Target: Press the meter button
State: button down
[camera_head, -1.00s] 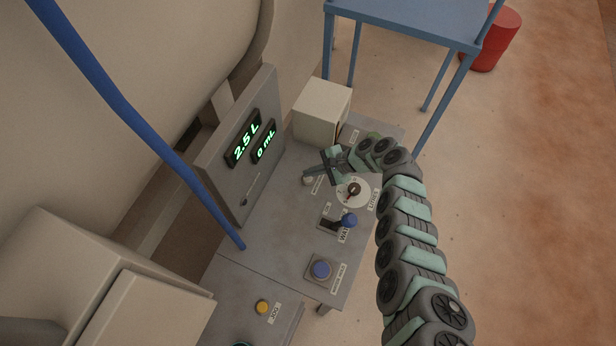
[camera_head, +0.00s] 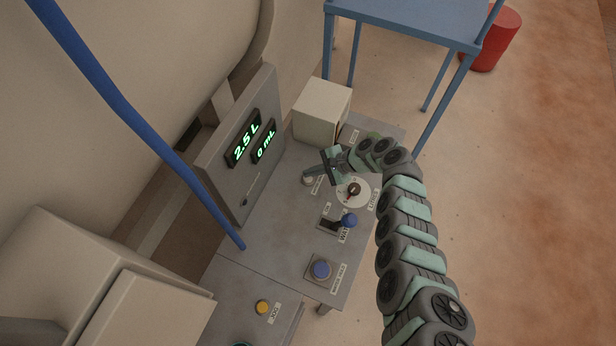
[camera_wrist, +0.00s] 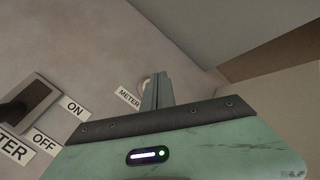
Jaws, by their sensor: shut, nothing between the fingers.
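The meter button (camera_head: 308,181) is a small pale round button on the grey panel, beside its METER label (camera_head: 317,187). In the wrist view the METER label (camera_wrist: 128,97) is readable, and only a pale rim of the button (camera_wrist: 145,84) shows beside the fingers. My gripper (camera_head: 308,175) is shut and empty, with its fingertips at the button. In the wrist view the shut fingers (camera_wrist: 158,90) cover most of the button. I cannot tell whether they touch it.
A display board (camera_head: 240,150) reads 2.5 L and 0 mL. A litres dial (camera_head: 354,190), a water lever with a blue knob (camera_head: 349,220) and a blue button (camera_head: 320,270) share the panel. A beige box (camera_head: 322,110) stands behind my gripper.

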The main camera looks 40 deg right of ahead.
aim_at(311, 179)
jog(key=shift+f, duration=0.1)
jog(key=shift+f+b, duration=0.3)
jog(key=shift+b, duration=0.05)
jog(key=shift+f+b, duration=0.4)
jog(key=shift+f, duration=0.15)
dwell(0.7)
jog(key=shift+r, duration=0.1)
jog(key=shift+r+p, duration=0.85)
jog(key=shift+p, duration=0.1)
jog(key=shift+r, duration=0.1)
notch_tip(311, 179, up, 5)
jog(key=p, duration=0.5)
